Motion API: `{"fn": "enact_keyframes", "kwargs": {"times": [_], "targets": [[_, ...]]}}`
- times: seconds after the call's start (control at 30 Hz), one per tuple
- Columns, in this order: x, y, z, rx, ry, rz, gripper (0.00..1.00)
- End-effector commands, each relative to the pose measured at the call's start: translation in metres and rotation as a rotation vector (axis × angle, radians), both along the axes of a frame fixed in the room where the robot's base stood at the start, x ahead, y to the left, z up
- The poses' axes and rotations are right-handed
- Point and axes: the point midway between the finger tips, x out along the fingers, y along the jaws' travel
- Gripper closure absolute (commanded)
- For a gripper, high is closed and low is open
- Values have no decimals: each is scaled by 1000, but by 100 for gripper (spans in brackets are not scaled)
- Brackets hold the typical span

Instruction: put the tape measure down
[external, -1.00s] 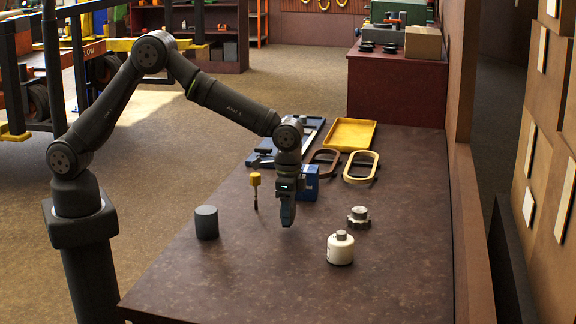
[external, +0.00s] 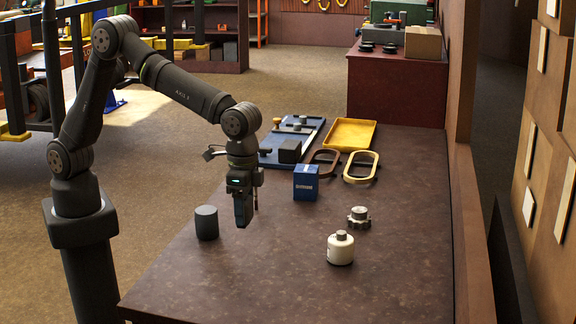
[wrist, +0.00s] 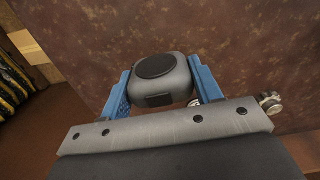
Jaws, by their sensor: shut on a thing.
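The tape measure (wrist: 160,78) is a grey rounded block with a dark round face. In the wrist view it sits between the two blue fingers of my gripper. My gripper (external: 242,215) points down over the brown workbench (external: 275,270), to the right of a dark grey cylinder (external: 206,222). It is shut on the tape measure, which the fingers and wrist mostly hide in the external view. I cannot tell how far it is above the bench top.
A blue box (external: 306,183), a metal knob (external: 358,217) and a white bottle (external: 340,248) stand to the right. Behind are a blue tray (external: 310,129), a yellow tray (external: 350,133) and two oval rings (external: 361,167). The front of the bench is clear.

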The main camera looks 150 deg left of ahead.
Motion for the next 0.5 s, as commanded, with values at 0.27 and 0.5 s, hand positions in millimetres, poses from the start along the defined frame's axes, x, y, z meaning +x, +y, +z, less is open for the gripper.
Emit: {"fn": "enact_keyframes", "kwargs": {"times": [0.27, 0.5], "targets": [[52, -79, 2, 1, -2, -41, 73], [64, -90, -5, 0, 0, -44, 73]]}}
